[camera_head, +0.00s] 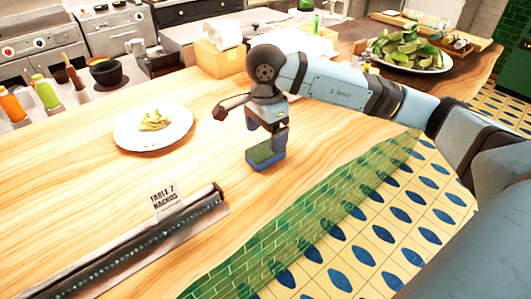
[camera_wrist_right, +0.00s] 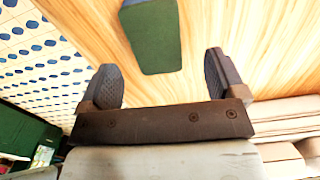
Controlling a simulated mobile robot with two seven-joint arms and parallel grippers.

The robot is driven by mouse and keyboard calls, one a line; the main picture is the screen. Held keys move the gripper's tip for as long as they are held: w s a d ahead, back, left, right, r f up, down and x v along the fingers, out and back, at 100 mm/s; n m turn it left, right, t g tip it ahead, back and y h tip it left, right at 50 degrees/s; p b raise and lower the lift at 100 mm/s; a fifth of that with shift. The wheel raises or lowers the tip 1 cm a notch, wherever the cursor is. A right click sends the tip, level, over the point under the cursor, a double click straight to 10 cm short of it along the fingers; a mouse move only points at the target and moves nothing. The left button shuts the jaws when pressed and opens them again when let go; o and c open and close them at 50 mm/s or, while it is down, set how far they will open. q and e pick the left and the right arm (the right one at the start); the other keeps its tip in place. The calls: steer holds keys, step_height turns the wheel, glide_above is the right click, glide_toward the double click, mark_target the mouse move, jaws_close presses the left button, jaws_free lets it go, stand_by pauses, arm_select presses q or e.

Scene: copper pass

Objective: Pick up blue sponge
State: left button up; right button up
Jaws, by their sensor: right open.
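The blue sponge (camera_head: 264,157) has a green top and blue sides. It lies on the wooden counter (camera_head: 225,215) near the counter's front edge. My right gripper (camera_head: 267,132) is just above it in the head view and hides part of it. In the right wrist view the sponge (camera_wrist_right: 153,40) shows its green face beyond the fingertips. My right gripper (camera_wrist_right: 164,78) is open there with nothing between its fingers. My left gripper is not in view.
A white plate (camera_head: 128,137) with food stands to the left. A ticket rail (camera_head: 140,245) with a "Table 7 Nachos" card lies at the front left. A plate of limes (camera_head: 405,67) and a cardboard box (camera_head: 217,62) stand at the back. Bare counter surrounds the sponge.

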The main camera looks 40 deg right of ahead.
mark_target(267, 148)
steer(key=shift+s+f, duration=0.2)
steer(key=shift+f, duration=2.4)
steer(key=c, duration=1)
